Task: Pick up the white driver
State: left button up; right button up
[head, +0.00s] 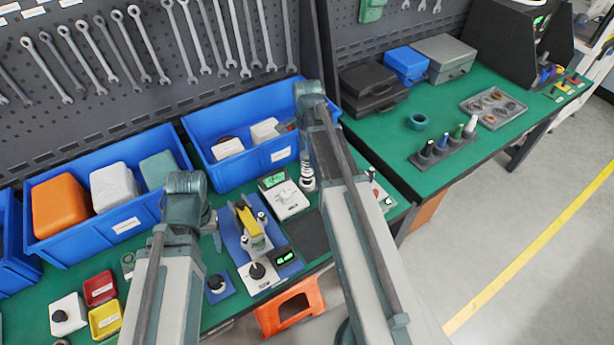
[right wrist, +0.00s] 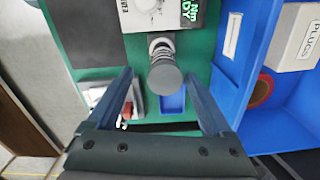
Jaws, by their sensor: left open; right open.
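Another white-topped piece (head: 471,125) stands in the dark rack on the right table. My left gripper (head: 187,192) is open over the left part of the bench, its fingers mostly hidden.
Blue bins (head: 112,212) line the back of the bench; one with a box marked PLUGS (right wrist: 293,38) lies close right in the wrist view. The display unit (head: 285,198) and a yellow-topped fixture (head: 249,222) stand nearby. A dark pad (head: 308,232) lies bare.

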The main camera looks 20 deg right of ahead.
aim_at(307, 171)
jog(key=shift+f, duration=0.3)
jog(key=f+b, duration=0.5)
jog(key=shift+w+d+f, duration=0.1)
jog(key=shift+w+d, duration=0.2)
jog(key=shift+w, duration=0.05)
grip_shut()
